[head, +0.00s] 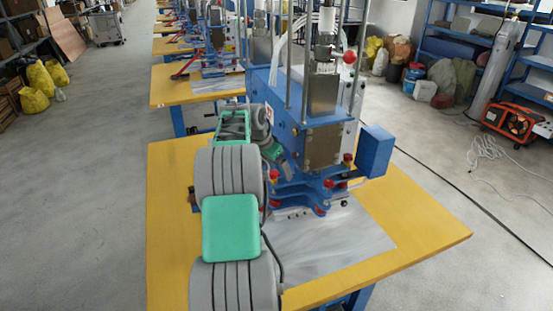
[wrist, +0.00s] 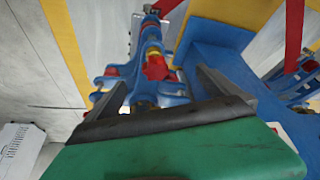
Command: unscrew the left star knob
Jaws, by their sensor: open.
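The welding machine (head: 322,140) stands on a yellow table, with several red knobs on its lower blue frame. A red knob at the left of the frame (head: 274,175), apparently the left star knob, is close to the end of my arm in the head view. In the wrist view a red knob (wrist: 156,67) on blue parts lies beyond and between the fingertips; I cannot tell surely that it is the same knob. My gripper (wrist: 161,82) is open with nothing between its fingers. In the head view my arm hides much of the gripper.
The yellow table (head: 420,231) carries a bare metal plate (head: 330,245) in front of the machine. A blue box (head: 376,150) sticks out at the machine's right. More yellow tables (head: 180,87) stand behind. The grey floor at left is clear; a cable runs along the floor at right.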

